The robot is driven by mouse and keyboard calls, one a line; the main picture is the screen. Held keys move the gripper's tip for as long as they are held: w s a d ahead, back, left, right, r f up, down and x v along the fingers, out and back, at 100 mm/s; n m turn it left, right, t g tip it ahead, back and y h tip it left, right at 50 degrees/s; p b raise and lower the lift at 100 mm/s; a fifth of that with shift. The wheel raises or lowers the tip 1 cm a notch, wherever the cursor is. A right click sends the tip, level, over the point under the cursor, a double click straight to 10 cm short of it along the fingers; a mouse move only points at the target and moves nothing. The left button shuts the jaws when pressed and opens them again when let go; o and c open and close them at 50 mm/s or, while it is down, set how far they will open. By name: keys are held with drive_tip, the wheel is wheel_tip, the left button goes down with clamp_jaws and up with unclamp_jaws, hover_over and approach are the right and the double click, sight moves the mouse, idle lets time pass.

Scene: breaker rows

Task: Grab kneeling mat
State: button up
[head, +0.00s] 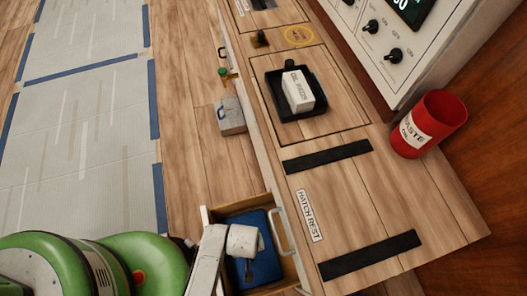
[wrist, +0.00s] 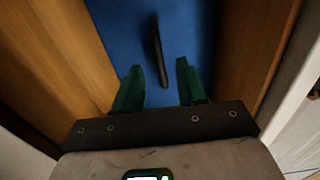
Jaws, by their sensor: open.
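The kneeling mat, a blue flat pad (head: 265,262), lies in an open wooden drawer (head: 206,217) at the bottom of the head view. In the wrist view the blue mat (wrist: 190,30) fills the space between the wooden drawer sides, and a dark strap or handle (wrist: 157,45) runs along it. My gripper (wrist: 159,68) is open, its two green fingers apart on either side of the handle's near end. It appears above the mat, and nothing is held. Whether the fingertips touch the mat cannot be told. In the head view my wrist hides part of the mat.
The drawer's pale handle (head: 284,236) is beside the worktop (head: 345,205) edge. On the worktop are a black tray (head: 280,109) with a white box (head: 298,91), black strips (head: 327,156) and a red waste can (head: 440,115). A grey box (head: 231,116) stands on the floor.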

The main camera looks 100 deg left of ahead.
drive_tip(key=shift+a+f+b, duration=0.2)
drive_tip(key=shift+f+b, duration=1.7)
drive_tip(key=shift+f, duration=0.75)
drive_tip(key=shift+c, duration=0.5)
clamp_jaws()
